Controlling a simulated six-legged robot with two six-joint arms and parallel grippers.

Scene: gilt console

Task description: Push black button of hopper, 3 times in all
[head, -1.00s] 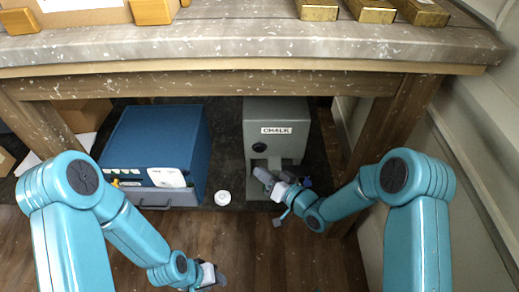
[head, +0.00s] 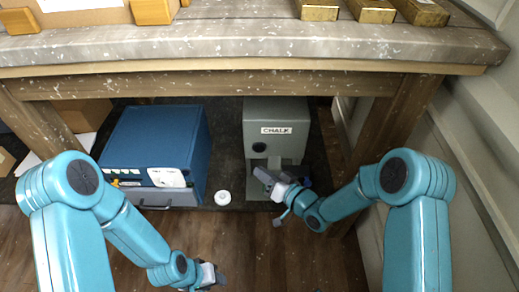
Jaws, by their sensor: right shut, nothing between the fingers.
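The hopper (head: 276,113) is a grey box with a white "CHALK" label, standing under the table. Its black button (head: 259,147) is a dark round spot on the front, below the label and to the left. My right gripper (head: 264,177) is shut and empty, just below the button in the picture and in front of the hopper's lower opening. It looks apart from the button. My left gripper (head: 212,276) is low at the bottom of the view, over the wood floor, away from the hopper; its fingers are too small to read.
A blue box (head: 156,138) with a grey front drawer stands left of the hopper. A small white round object (head: 223,198) lies on the dark mat between them. The table (head: 250,48) overhangs both, with a leg (head: 383,125) to the right. A wall closes the right side.

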